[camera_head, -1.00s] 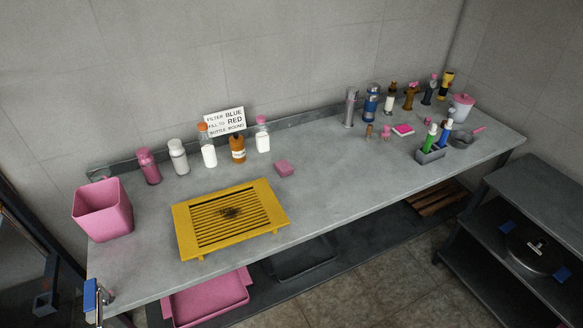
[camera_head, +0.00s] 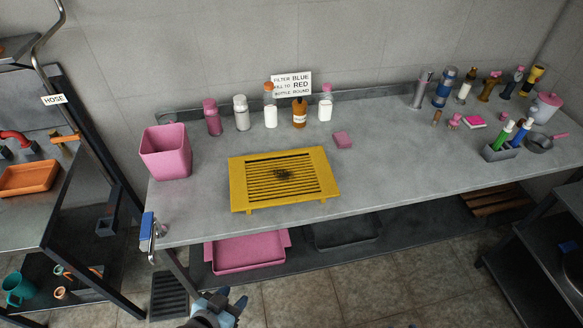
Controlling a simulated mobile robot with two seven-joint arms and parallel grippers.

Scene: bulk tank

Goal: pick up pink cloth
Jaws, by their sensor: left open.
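A small flat pink block, which may be the folded pink cloth (camera_head: 343,139), lies on the grey counter (camera_head: 390,165), right of the yellow slatted rack. A second small pink piece with a pale edge (camera_head: 474,121) lies farther right; I cannot tell which one is cloth. My left gripper (camera_head: 231,299) is at the bottom of the view, below and in front of the counter, open and empty. It is well apart from both pink pieces. My right gripper is not in view.
The yellow rack (camera_head: 236,180) has a dark stain. A pink bin (camera_head: 166,152) and several bottles stand at the left and back. A blue-handled part (camera_head: 147,226) juts from the front left corner. A pink tray (camera_head: 240,255) is below. Mid-right counter is clear.

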